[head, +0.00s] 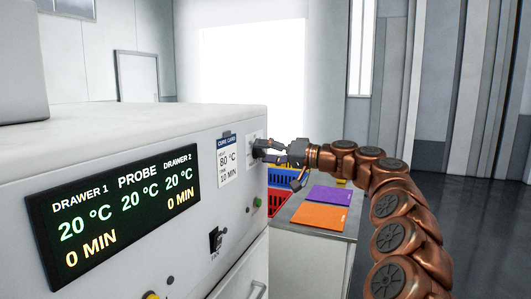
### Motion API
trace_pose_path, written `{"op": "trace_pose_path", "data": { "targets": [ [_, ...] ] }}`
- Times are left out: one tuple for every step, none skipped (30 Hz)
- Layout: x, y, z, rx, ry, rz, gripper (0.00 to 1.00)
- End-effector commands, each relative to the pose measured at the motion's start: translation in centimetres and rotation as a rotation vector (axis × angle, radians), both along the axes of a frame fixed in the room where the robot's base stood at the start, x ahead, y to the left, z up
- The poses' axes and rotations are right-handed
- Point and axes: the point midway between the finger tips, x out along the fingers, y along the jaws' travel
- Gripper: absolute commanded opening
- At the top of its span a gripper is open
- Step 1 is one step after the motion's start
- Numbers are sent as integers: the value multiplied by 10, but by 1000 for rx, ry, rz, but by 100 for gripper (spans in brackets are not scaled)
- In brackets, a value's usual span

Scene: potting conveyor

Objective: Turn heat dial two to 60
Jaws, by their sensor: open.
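The oven's black display (120,218) reads drawer 1 20 °C and 0 MIN, probe 20 °C, drawer 2 20 °C and 0 MIN. My gripper (272,151) is at the right end of the oven's front panel, its dark fingers open and pointing left. A dark dial (257,149) on a white label there lies at the fingertips and is partly covered by them. I cannot tell its number or pointer position, nor whether the fingers touch it.
A cure card (227,160) reading 80 °C and 10 MIN is left of the gripper. A black switch (216,240) and a green button (258,202) sit below. Beyond the oven, a table holds purple (328,195) and orange (319,216) sheets and a red crate (277,199).

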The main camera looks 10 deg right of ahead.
Motion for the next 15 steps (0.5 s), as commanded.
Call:
{"op": "trace_pose_path", "data": {
  "targets": [
    [0, 0, 0, 0, 0, 0, 69],
    [0, 0, 0, 0, 0, 0, 69],
    [0, 0, 0, 0, 0, 0, 69],
    [0, 0, 0, 0, 0, 0, 69],
    [-1, -1, 0, 0, 0, 0, 69],
    [-2, -3, 0, 0, 0, 0, 69],
    [-3, -4, 0, 1, 0, -1, 69],
    [-4, -7, 0, 1, 0, -1, 69],
    [-7, -10, 1, 1, -1, -1, 69],
    [-9, -13, 1, 1, -2, -1, 69],
    [-12, -17, 1, 1, -2, -2, 69],
    [-16, -23, 1, 1, -2, -2, 69],
    [-20, -27, 2, 2, -3, -2, 69],
    [-23, -32, 2, 3, -3, -1, 69],
    [-28, -39, 2, 2, -3, -1, 69]
  ]
}}
